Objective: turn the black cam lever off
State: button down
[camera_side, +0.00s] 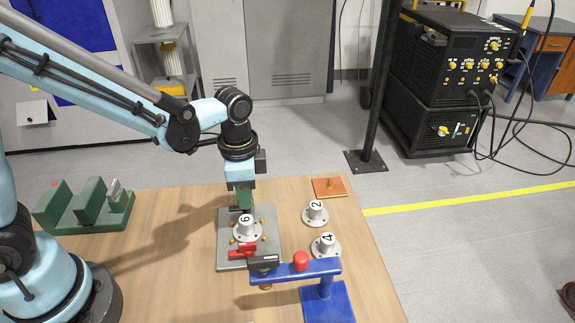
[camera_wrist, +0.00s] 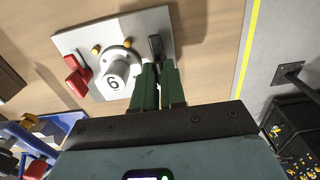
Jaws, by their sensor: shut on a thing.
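The grey plate (camera_side: 232,261) lies on the table and carries a white round part marked 6 (camera_side: 247,229). The black cam lever (camera_wrist: 156,46) is at the plate's edge in the wrist view, on the side of the part opposite the red lever (camera_wrist: 76,76). In the side view the red lever (camera_side: 247,249) is at the plate's near end. My gripper (camera_side: 243,204) is low over the plate's far end. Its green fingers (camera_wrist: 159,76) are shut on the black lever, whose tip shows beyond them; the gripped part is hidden.
A blue stand (camera_side: 326,302) with a red knob (camera_side: 301,260) and a black handle (camera_side: 263,262) is close to the plate's near end. White parts marked 2 (camera_side: 315,214) and 4 (camera_side: 326,246) stand right. A green rack (camera_side: 92,213) is left. Table between rack and plate is clear.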

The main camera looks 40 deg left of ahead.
jog(key=c, duration=1.2)
grip_release()
notch_tip(320, 180, up, 12)
jog(key=s+a+f+n+t, duration=0.1)
jog(key=s+a+n+t, duration=0.4)
jog(key=a+n+t, duration=0.2)
jog(key=shift+s+a+f+n, duration=0.15)
jog(key=shift+a+f+n, duration=0.15)
jog(key=shift+n, duration=0.8)
